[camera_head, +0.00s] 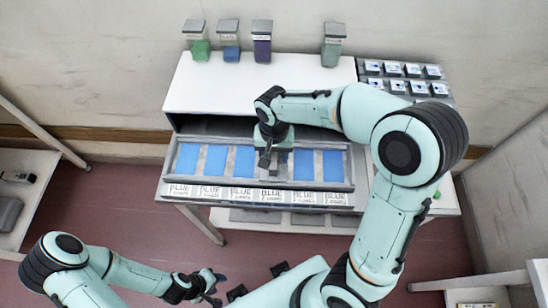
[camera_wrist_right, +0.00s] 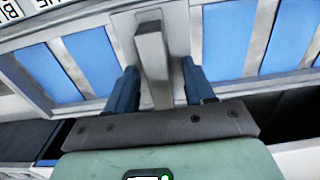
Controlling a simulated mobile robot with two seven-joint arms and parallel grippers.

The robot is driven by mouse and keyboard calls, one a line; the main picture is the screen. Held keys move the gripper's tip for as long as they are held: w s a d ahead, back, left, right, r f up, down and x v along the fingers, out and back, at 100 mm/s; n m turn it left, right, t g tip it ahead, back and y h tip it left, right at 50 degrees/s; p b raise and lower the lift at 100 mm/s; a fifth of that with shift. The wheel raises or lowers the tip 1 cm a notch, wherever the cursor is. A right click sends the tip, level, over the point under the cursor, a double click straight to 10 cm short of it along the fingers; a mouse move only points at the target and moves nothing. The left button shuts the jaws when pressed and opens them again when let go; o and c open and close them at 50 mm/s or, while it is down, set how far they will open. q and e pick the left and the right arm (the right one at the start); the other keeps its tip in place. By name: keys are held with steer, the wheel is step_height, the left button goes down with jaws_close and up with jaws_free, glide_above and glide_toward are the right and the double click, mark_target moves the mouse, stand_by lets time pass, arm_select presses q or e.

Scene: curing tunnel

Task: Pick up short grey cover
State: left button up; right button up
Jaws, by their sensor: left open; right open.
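A grey piece with a raised bar (camera_wrist_right: 152,50) stands in the blue-panelled tray, in the gap between two blue panels; I take it to be the short grey cover. In the head view it is mostly hidden under my right gripper (camera_head: 268,156). In the right wrist view, my right gripper (camera_wrist_right: 159,85) is open, with its dark blue fingers on either side of the bar and visible gaps to it. I cannot tell how deep the fingers reach. My left gripper (camera_head: 212,287) is open and empty at the lower left, away from the tray.
The tray (camera_head: 170,165) has several blue panels (camera_head: 216,160) and labels reading BLUE along its front. Behind it is a white housing (camera_head: 215,88) with coloured containers (camera_head: 262,45) on top. A rack of small items (camera_head: 405,72) stands at right. A side table (camera_head: 30,190) is at left.

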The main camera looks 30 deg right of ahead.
jaws_close()
